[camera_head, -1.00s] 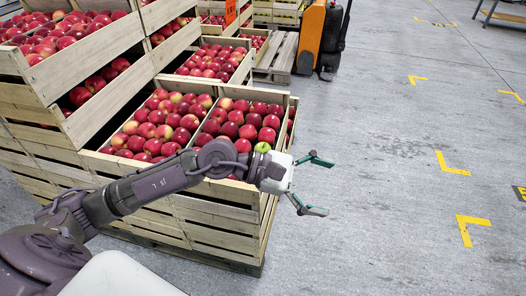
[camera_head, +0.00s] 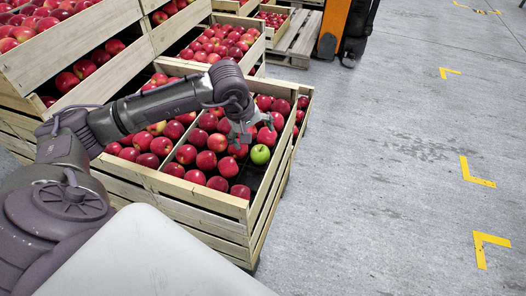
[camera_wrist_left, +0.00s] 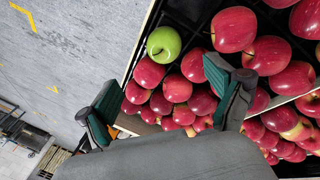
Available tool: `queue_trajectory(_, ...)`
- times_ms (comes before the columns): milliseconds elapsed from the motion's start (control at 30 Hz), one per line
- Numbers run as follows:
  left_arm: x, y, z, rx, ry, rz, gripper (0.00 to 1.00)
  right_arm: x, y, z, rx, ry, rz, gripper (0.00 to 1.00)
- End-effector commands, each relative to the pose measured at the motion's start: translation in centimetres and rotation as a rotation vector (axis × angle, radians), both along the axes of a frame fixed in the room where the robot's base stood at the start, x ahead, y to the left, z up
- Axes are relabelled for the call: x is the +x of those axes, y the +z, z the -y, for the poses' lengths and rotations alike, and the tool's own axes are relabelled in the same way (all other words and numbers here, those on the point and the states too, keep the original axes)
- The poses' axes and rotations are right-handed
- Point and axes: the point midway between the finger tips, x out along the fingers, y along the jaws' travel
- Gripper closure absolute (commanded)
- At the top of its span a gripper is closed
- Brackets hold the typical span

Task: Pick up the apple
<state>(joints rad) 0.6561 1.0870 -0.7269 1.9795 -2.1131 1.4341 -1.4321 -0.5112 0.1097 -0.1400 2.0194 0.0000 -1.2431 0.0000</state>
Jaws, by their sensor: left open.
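A single green apple (camera_head: 260,154) lies among red apples (camera_head: 207,160) in the front crate, near its right wall. It also shows in the left wrist view as a green apple (camera_wrist_left: 164,44) close to the crate edge. My left gripper (camera_head: 255,132) is over the front crate, just above and behind the green apple in the head view, pointing down. In the left wrist view its two fingers (camera_wrist_left: 172,88) are spread, with red apples showing between and beyond them. It is open and holds nothing. My right gripper is not in view.
The front wooden crate (camera_head: 205,213) has a divider and a raised rim around the apples. Taller stacked crates (camera_head: 85,45) stand at the left. An orange pallet truck (camera_head: 334,30) is at the back. The grey floor (camera_head: 390,200) at the right is clear.

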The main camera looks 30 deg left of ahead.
Motion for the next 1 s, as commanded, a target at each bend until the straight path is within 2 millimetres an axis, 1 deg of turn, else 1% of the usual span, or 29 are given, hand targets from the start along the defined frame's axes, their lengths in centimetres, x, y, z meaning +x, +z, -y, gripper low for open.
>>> queue_trajectory(33, 0.3, -1.3, 0.1, -0.003, 0.001, -0.005, 0.08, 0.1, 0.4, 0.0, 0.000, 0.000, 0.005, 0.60)
queue_trajectory(200, 1.2, -4.0, 0.2, -0.004, 0.000, -0.002, 0.08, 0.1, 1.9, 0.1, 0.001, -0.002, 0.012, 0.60)
queue_trajectory(467, 1.8, -5.9, 0.1, -0.003, 0.000, -0.002, 0.08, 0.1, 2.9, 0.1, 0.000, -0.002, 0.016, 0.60)
queue_trajectory(600, 2.0, -8.1, -0.2, -0.004, 0.002, -0.004, 0.08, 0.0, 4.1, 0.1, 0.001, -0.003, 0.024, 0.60)
queue_trajectory(700, 2.5, -9.4, -0.1, -0.005, 0.000, -0.003, 0.08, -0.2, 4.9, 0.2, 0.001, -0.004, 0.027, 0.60)
queue_trajectory(800, 2.8, -10.0, -0.2, -0.004, 0.001, -0.001, 0.08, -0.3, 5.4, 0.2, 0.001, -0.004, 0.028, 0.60)
queue_trajectory(1000, 2.8, -10.1, -0.2, -0.002, -0.001, 0.000, 0.08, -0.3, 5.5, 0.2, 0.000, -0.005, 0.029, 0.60)
